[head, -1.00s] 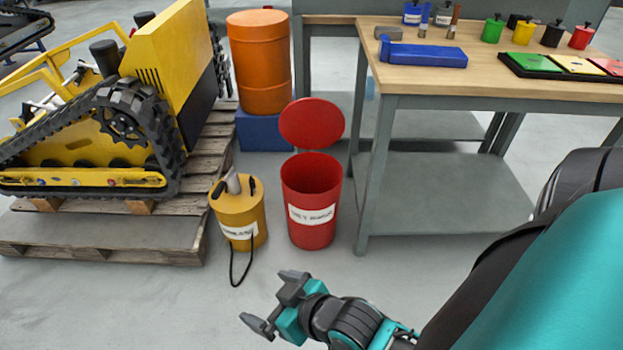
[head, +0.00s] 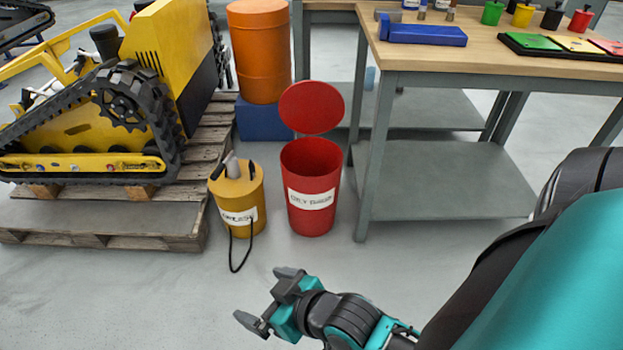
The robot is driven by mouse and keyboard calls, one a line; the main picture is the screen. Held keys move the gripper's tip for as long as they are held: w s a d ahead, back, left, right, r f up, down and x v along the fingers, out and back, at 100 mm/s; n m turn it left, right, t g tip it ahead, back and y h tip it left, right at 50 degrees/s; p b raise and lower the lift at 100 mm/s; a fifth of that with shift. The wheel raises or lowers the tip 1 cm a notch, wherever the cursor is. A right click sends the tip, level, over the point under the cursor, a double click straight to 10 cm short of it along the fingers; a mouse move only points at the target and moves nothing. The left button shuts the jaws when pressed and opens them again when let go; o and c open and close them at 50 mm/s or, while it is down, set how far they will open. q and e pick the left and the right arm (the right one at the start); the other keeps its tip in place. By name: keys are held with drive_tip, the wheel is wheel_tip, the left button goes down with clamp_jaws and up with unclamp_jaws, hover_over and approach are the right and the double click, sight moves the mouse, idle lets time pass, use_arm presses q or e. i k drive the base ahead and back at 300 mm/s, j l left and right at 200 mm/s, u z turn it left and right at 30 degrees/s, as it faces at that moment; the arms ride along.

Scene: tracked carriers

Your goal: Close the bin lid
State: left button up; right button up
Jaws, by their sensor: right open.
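A red bin (head: 311,217) with a white label stands on the floor in the middle of the head view. Its round red lid (head: 311,108) is up, standing at the back of the rim, and the bin's mouth is open. My right gripper (head: 262,297) is in front of the bin, nearer to me and a little to the left. Its jaws are apart, with nothing between them, and it does not touch the bin or lid. My left gripper is not in view.
A yellow container (head: 237,199) with a black hose stands left of the bin. A workbench (head: 384,110) stands close on the right. An orange drum (head: 260,55) on a blue block is behind. A yellow tracked machine (head: 90,120) sits on pallets at left. Floor in front is clear.

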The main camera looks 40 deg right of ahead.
sight(306, 107)
drive_tip(key=z, duration=1.3)
drive_tip(key=i+j, duration=0.2)
drive_tip(key=i, duration=0.25)
drive_tip(key=i+j, duration=0.2)
drive_tip(key=i, duration=0.2)
drive_tip(key=i+j+z, duration=0.1)
drive_tip(key=i, duration=0.35)
